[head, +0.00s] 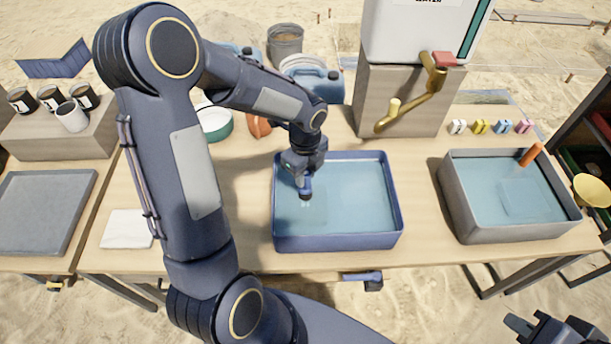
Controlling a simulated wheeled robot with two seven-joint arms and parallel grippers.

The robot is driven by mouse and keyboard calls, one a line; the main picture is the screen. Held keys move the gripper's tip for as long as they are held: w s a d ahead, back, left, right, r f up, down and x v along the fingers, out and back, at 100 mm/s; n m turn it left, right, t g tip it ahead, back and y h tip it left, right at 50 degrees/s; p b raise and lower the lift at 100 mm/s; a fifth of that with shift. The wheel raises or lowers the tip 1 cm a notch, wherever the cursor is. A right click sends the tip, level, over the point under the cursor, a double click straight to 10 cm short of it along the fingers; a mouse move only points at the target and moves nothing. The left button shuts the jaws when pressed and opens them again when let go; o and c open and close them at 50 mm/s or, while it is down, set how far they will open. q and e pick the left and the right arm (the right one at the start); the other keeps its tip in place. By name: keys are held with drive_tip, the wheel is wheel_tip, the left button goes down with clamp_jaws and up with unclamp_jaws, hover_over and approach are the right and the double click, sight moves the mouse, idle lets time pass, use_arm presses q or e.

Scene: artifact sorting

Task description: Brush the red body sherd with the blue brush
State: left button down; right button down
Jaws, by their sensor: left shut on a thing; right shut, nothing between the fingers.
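My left gripper (302,178) reaches down over the blue-rimmed basin of water (338,243), near its left side. It is shut on a small blue tool with a pale tip, which looks like the blue brush (306,188). The tip points down at the water; I cannot tell whether it touches it. I cannot make out the red body sherd for certain. A reddish-brown piece (258,125) lies behind the basin, partly hidden by my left arm. My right gripper (545,331) is at the bottom right corner, shut and empty, in front of the table.
A grey basin (462,210) of water with an orange handle (531,154) stands at right. A water tank with a brass tap (405,108) stands behind. A white cloth (126,229) and a grey tray (72,238) are at left. Table between the basins is clear.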

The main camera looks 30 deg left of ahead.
use_arm(q)
drive_tip(key=shift+s+d, duration=0.45)
drive_tip(key=shift+s, duration=0.25)
drive_tip(key=shift+w+a, duration=0.45)
drive_tip(key=shift+w, duration=0.25)
drive_tip(key=shift+p, duration=0.75)
drive_tip(key=shift+s+d+b, duration=0.3)
drive_tip(key=shift+s+d, duration=0.4)
drive_tip(key=shift+s, duration=0.35)
idle(1.9)
